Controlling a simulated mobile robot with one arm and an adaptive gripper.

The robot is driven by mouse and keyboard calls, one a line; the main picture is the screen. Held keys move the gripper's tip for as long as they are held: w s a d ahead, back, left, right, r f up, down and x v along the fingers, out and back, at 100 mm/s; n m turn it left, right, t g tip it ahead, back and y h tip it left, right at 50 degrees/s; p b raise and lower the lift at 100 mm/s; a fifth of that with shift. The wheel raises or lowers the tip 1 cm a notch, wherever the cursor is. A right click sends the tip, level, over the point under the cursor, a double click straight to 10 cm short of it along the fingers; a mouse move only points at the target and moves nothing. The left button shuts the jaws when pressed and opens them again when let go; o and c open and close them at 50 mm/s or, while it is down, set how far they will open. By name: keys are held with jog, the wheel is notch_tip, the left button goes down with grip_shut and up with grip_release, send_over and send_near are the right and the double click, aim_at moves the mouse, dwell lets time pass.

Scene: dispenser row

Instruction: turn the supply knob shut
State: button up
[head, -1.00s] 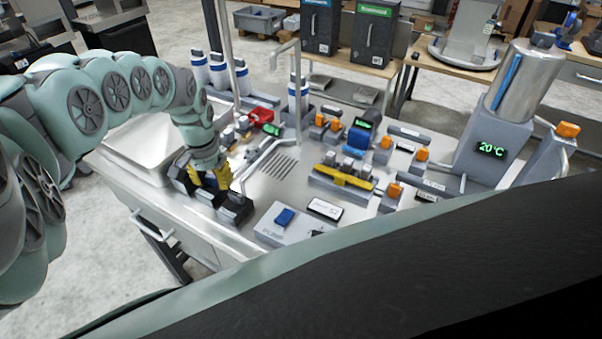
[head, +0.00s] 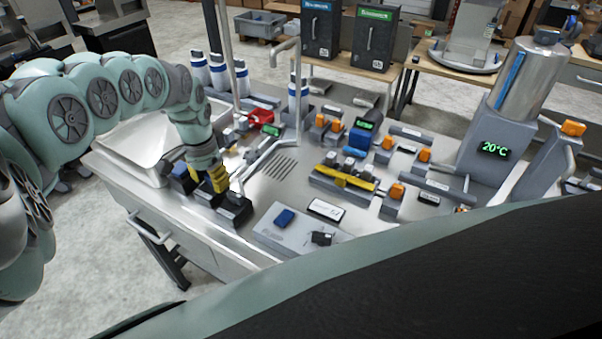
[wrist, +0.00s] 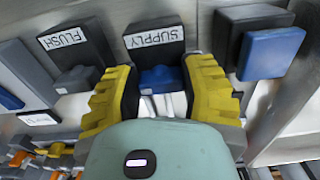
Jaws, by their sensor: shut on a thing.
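The supply block (wrist: 155,36) is dark with a white SUPPLY label, near the top middle of the wrist view. Its blue knob (wrist: 160,78) sits in front of the label, between the two yellow fingers of my gripper (wrist: 160,84). My gripper is shut on this knob, with one finger at each side. In the head view my gripper (head: 218,181) is low over the row of dark blocks at the bench's left front, its yellow fingers close to them. The knob is hidden there by my gripper.
The flush block (wrist: 75,45) with a grey knob stands left of the supply block in the wrist view. A block with a large blue face (wrist: 270,53) is on the right. A sink (head: 133,150) lies left in the head view; pipes (head: 265,150) run behind my gripper.

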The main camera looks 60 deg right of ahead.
aim_at(208, 177)
jog(key=o, duration=1.2)
notch_tip(208, 177, up, 7)
jog(key=shift+w+f, duration=0.15)
jog(key=shift+f, duration=0.05)
jog(key=shift+r, duration=0.7)
